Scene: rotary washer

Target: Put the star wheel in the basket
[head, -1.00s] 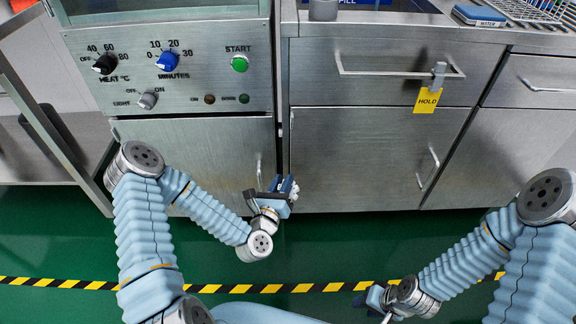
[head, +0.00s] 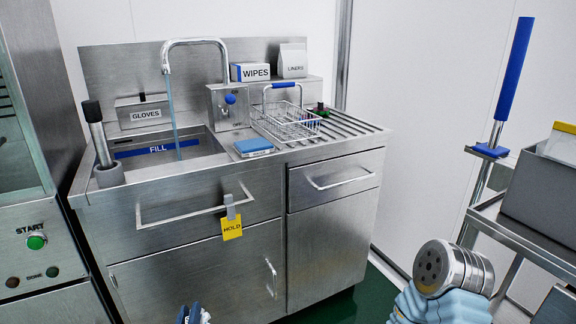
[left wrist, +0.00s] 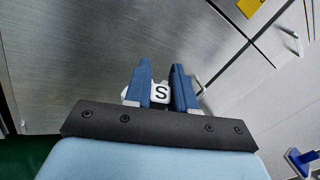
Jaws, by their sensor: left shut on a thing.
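The wire basket (head: 291,128) with a blue handle stands on the ribbed drainboard right of the sink. My left gripper (head: 191,316) shows only at the bottom edge of the head view, low in front of the cabinet. In the left wrist view my left gripper (left wrist: 160,88) is shut on a small white piece marked S (left wrist: 160,93). The fingers hide most of this piece, so I cannot tell whether its outline is that of the star wheel. My right gripper is out of view.
A sponge-like blue block (head: 253,147) lies in front of the basket. A small red and green thing (head: 320,109) sits behind it. The tap (head: 166,62) runs into the sink. A drawer handle with a yellow HOLD tag (head: 232,225) juts out. A cart (head: 540,240) stands at right.

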